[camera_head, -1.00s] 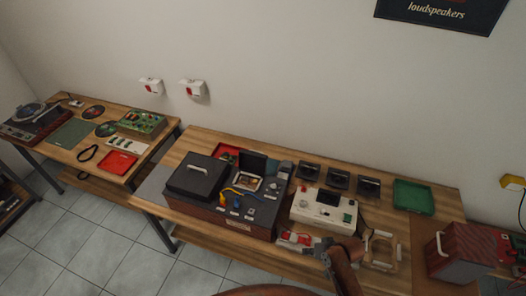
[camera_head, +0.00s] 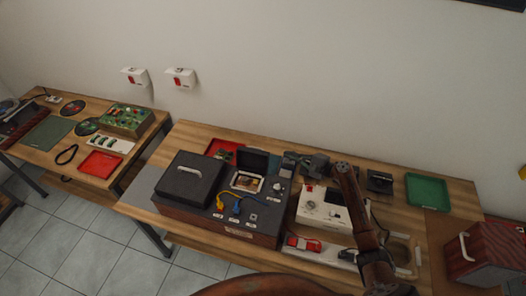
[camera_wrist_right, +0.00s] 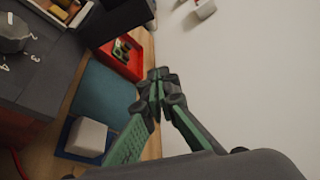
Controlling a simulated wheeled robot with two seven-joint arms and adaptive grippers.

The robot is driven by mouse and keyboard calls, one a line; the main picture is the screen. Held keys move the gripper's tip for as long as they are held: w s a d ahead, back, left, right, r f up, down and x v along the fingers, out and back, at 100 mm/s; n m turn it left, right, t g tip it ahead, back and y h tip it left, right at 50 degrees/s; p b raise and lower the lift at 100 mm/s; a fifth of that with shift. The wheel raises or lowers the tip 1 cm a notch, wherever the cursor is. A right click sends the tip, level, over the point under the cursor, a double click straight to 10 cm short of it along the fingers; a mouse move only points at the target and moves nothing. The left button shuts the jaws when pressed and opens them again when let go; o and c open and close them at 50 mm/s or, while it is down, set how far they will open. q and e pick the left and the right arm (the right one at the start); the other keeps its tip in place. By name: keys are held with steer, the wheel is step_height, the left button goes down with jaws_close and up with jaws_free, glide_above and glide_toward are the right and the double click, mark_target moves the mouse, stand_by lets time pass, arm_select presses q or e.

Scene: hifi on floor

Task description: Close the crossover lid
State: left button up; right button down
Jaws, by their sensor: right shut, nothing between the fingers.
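The dark amplifier housing (camera_head: 217,226) stands on the middle bench. The small black crossover lid (camera_head: 253,162) stands open, raised at the back of a framed compartment (camera_head: 247,182) with parts inside. In the right wrist view the lid (camera_wrist_right: 122,14) is at the top, beside the compartment (camera_wrist_right: 62,10). My right gripper (camera_head: 288,163) is shut and empty, to the right of the lid and behind the housing, apart from the lid. Its fingertips (camera_wrist_right: 157,82) point towards a red tray in the wrist view. My left gripper is not in view.
The red tray (camera_wrist_right: 125,62) with a green board lies behind the housing. A large black cover with a handle (camera_head: 190,181) sits left of the compartment. A white instrument (camera_head: 322,210) stands to the right under my forearm. A green tray (camera_head: 427,189) lies further right.

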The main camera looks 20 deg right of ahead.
mark_target(254, 158)
steer(key=d+x, duration=0.1)
steer(key=x, duration=1.1)
arm_select(q)
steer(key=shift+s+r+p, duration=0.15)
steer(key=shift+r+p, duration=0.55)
steer(key=shift+p, duration=0.45)
arm_select(e)
steer(key=s, duration=0.1)
steer(key=s+a+r, duration=0.1)
steer(key=s+a, duration=0.1)
steer(key=shift+r, duration=0.3)
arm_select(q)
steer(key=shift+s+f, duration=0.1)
arm_select(e)
steer(key=shift+a, duration=0.1)
